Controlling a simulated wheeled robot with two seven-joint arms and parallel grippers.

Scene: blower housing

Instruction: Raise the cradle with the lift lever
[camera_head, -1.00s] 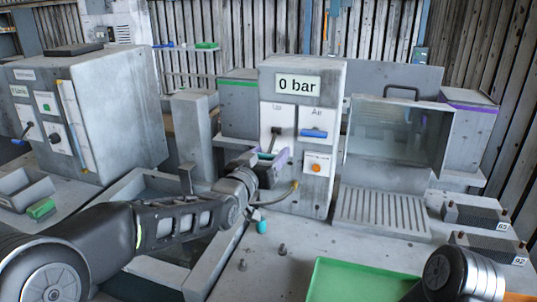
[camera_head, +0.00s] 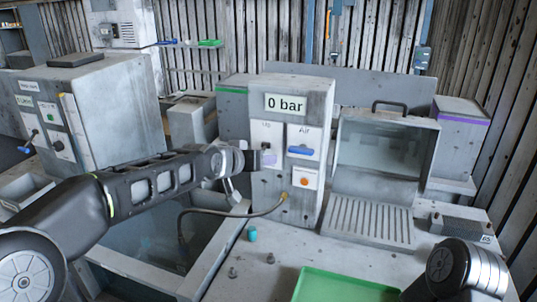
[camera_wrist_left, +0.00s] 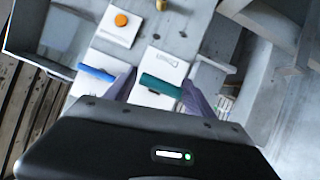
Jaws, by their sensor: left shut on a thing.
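The lift lever with its teal grip (camera_wrist_left: 160,85) stands out from a white panel, seen close in the left wrist view. My left gripper (camera_wrist_left: 158,93) has its two purple fingers on either side of this grip and is shut on it. In the head view my left gripper (camera_head: 266,159) is at the lower part of the left white panel (camera_head: 266,132) and hides most of the lever. I cannot make out the cradle; the open basin (camera_head: 212,262) is partly covered by my left arm. My right arm shows at the lower right, but its gripper does not.
The grey console has a "0 bar" display (camera_head: 285,104). A blue Air lever (camera_head: 301,150) and an orange button (camera_head: 304,182) are beside the lift panel. A hose (camera_head: 235,214) runs into the basin. A clear-fronted box (camera_head: 386,150) and green tray (camera_head: 343,287) stand right.

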